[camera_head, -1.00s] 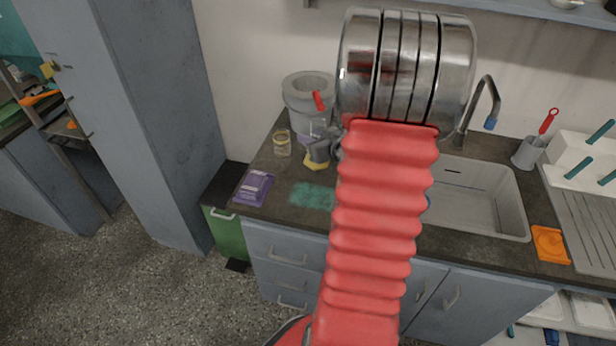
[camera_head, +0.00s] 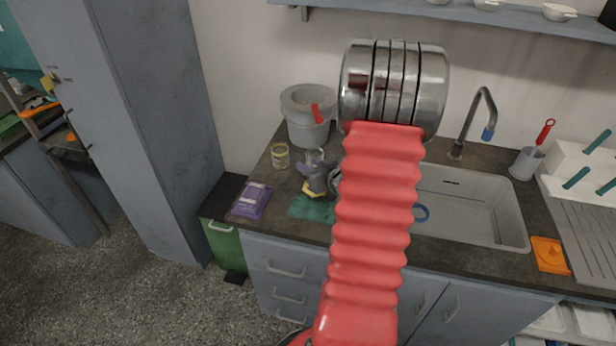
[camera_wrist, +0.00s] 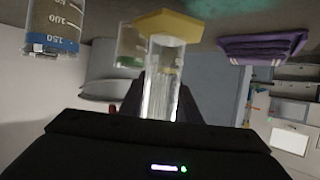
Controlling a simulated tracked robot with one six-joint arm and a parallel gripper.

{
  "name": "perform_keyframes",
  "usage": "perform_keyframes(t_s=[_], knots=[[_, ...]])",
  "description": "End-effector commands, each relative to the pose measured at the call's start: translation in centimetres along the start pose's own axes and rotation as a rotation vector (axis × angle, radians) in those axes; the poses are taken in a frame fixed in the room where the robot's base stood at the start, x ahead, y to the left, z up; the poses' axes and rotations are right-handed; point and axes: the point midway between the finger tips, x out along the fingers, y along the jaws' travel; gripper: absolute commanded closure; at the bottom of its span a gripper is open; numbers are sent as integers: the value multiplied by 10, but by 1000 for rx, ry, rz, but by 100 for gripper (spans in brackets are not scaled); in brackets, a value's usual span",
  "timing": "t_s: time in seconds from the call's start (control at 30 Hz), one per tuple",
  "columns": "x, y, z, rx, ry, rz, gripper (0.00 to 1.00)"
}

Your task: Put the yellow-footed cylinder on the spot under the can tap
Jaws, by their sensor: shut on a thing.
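My gripper (camera_head: 321,180) is shut on the yellow-footed cylinder and holds it over the counter, left of my red arm sleeve. In the wrist view the clear cylinder (camera_wrist: 162,88) stands between the dark jaws, with its yellow foot (camera_wrist: 170,24) at the top of that picture. In the head view only the yellow foot (camera_head: 310,189) shows clearly, just above the green patch; I cannot tell whether it touches the counter. The grey can (camera_head: 304,124) stands behind my gripper near the wall, with a red tap handle (camera_head: 319,114). The spot under the tap is not distinguishable.
A glass jar (camera_head: 280,157) stands left of my gripper. A green patch (camera_head: 310,208) lies in front of my gripper. A graduated beaker (camera_wrist: 53,28) shows in the wrist view. The sink (camera_head: 475,210) lies right.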

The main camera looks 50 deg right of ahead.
Motion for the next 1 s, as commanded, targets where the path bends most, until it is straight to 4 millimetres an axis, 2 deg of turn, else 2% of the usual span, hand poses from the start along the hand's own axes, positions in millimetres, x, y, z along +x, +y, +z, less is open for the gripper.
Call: perform_keyframes(t_s=[0.3, 0.77, 0.8, 1.0], knots=[[13, 0, 31, 3, -2, -1, 97], [15, 0, 37, 1, 0, 0, 97], [15, 0, 37, 1, -1, 0, 69], [15, 0, 37, 1, 0, 0, 55]])
